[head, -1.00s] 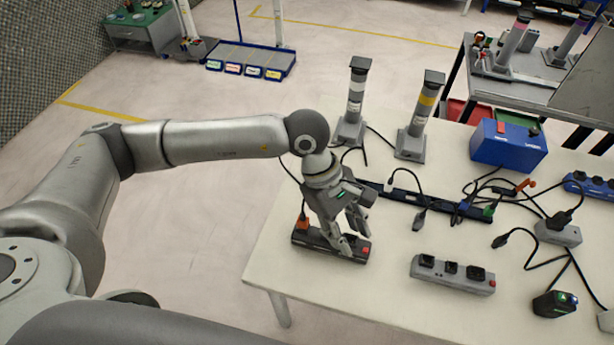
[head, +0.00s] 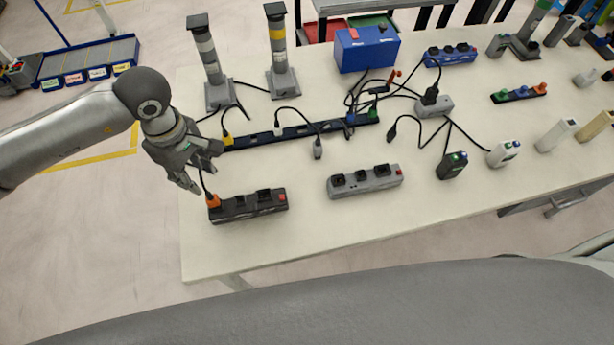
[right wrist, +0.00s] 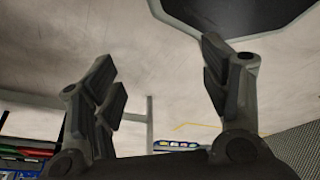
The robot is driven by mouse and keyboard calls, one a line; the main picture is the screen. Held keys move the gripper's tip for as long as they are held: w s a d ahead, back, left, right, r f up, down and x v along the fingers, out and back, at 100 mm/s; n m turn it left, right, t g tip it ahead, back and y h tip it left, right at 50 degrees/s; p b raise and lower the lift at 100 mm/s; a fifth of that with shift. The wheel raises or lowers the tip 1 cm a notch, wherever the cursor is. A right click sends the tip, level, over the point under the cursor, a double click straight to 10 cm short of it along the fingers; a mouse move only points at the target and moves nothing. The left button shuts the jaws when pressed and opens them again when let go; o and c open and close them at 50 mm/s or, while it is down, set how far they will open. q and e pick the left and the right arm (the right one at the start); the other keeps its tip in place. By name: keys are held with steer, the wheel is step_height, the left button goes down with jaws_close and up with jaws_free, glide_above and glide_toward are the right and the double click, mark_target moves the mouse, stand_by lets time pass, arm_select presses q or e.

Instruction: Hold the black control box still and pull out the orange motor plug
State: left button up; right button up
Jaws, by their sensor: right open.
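The black control box (head: 250,207) is a long block with black sockets and a red switch at its right end. It lies on the table near the front left edge. The orange motor plug (head: 213,202) sits at the box's left end, with a dark cable rising from it. My left gripper (head: 199,172) is above and slightly left of the plug, apart from the box, with its fingers spread and nothing visible between them. My right gripper (right wrist: 160,70) shows only in the right wrist view, open and empty, facing the floor.
A grey power strip (head: 364,181) lies right of the box. A long dark blue strip (head: 290,133) with several cables runs behind it. Two grey posts (head: 210,75) stand at the back left. A blue box (head: 366,48) stands behind. The tabletop in front is bare.

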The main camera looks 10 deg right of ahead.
steer(key=w+a+r+n+y, duration=0.1)
steer(key=a+r+n+y, duration=0.3)
steer(key=a+r+n, duration=0.45)
steer(key=w+a+r+n+y, duration=0.2)
steer(key=a+r+n+y, duration=0.3)
steer(key=a, duration=0.6)
steer(key=s+a+r+n+g+y, duration=0.15)
steer(key=r+n+g+y, duration=0.35)
steer(key=r, duration=0.9)
steer(key=s+r+n+g+y, duration=0.1)
steer(key=s+r+n+y, duration=0.15)
steer(key=r+n, duration=0.75)
steer(key=n+t+h, duration=0.2)
steer(key=n+h, duration=0.3)
steer(key=n, duration=1.3)
glide_toward(269, 196)
steer(key=shift+s+d+r, duration=0.1)
steer(key=shift+s+r, duration=0.2)
steer(key=shift+r, duration=0.2)
steer(key=shift+s+d+r, duration=0.1)
steer(key=shift+s+r, duration=0.15)
steer(key=shift+r, duration=0.25)
steer(key=shift+w, duration=0.2)
steer(key=shift+a+f, duration=0.2)
steer(key=shift+a, duration=0.25)
steer(key=shift+h, duration=0.25)
steer(key=x, duration=0.9)
steer(key=shift+a+f, duration=0.1)
steer(key=shift+a, duration=0.2)
